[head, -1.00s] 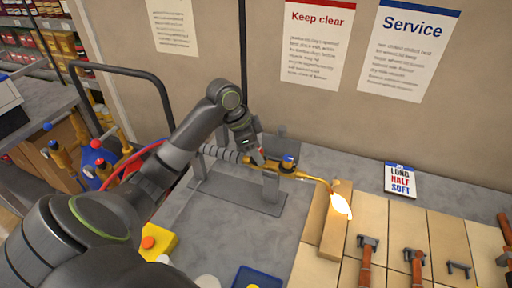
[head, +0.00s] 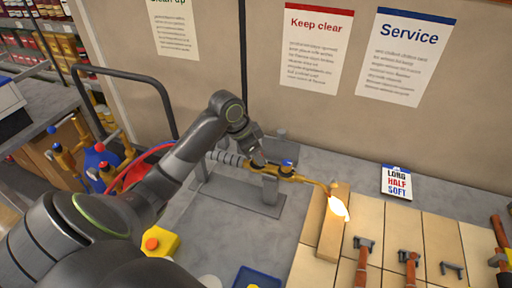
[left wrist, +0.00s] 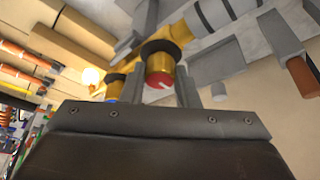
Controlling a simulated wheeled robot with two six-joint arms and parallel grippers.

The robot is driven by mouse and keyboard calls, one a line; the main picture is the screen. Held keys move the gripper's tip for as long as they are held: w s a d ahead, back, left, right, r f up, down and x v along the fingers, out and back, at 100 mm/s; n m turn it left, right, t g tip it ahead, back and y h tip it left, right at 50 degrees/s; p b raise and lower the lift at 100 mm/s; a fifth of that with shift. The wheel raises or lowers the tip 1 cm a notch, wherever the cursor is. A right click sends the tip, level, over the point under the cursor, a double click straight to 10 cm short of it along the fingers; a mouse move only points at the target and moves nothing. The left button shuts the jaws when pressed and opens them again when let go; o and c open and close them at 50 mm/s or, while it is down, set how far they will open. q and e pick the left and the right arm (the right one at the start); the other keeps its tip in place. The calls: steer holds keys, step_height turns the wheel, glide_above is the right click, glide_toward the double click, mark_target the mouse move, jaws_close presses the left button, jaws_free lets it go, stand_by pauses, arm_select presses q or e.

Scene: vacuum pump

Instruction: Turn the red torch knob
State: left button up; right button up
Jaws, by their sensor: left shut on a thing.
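The brass torch (head: 292,178) lies in a grey stand on the bench, with a bright flame (head: 338,208) at its tip. Its blue knob (head: 287,163) shows in the head view. The red knob (left wrist: 158,80) shows in the left wrist view, with a white mark on its face. My left gripper (head: 258,160) is at the torch, left of the blue knob. It is shut on the red knob, whose sides lie between the fingers in the left wrist view (left wrist: 160,92). In the head view the gripper hides the red knob. My right gripper is not in view.
Light bricks (head: 383,225) with several tools on them lie right of the flame. A sign card (head: 395,181) stands behind. A yellow box with an orange button (head: 158,242) and a blue tray (head: 257,279) are at the front. Gas bottles (head: 98,160) stand at left.

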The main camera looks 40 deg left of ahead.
arm_select(q)
steer(key=shift+n, duration=0.3)
steer(key=o, duration=1)
steer(key=shift+r, duration=0.1)
steer(key=b+v, duration=0.3)
steer(key=v, duration=1.4)
steer(key=shift+s+r, duration=0.1)
steer(key=shift+s, duration=0.15)
